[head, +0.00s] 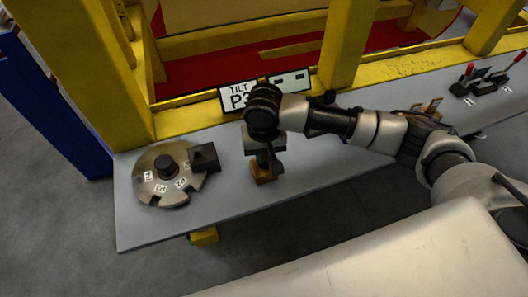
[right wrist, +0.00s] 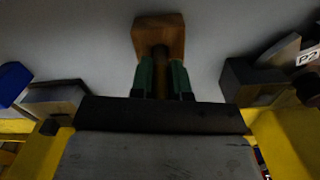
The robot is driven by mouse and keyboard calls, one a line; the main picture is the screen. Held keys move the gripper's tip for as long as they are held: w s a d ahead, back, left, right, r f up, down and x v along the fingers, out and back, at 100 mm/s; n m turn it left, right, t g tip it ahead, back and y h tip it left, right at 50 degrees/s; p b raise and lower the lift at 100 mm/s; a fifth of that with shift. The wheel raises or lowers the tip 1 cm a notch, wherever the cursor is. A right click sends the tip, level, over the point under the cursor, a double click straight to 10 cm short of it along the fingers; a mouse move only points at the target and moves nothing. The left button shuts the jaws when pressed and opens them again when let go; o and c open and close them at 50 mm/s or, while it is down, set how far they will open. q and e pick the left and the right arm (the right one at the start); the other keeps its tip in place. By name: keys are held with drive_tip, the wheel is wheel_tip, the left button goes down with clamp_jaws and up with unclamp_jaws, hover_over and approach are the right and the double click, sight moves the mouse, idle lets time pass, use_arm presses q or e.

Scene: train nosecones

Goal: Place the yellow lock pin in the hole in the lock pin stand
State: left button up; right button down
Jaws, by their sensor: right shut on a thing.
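My right gripper (head: 268,160) points down over the shelf, just above the small orange-brown lock pin stand (head: 262,174). In the right wrist view the green fingertips (right wrist: 161,76) are shut on a narrow, dark yellow-brown lock pin (right wrist: 160,58). The stand (right wrist: 158,28) shows directly beyond the fingertips, and the pin's end overlaps its face. It is too dark to tell whether the pin is in the hole or only in front of it. The hole is hidden. My left gripper is not in view.
A round metal disc (head: 150,188) with labels and a dark knob lies left on the grey shelf (head: 225,200). A dark block (head: 205,157) sits at its edge. A "TILT" sign (head: 238,92) and yellow frame stand behind. Red-handled clamps (head: 488,80) are far right.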

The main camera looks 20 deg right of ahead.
drive_tip(key=c, duration=1.1)
unclamp_jaws()
wheel_tip(320, 180, up, 12)
drive_tip(key=shift+r+b, duration=0.1)
drive_tip(key=shift+b, duration=0.6)
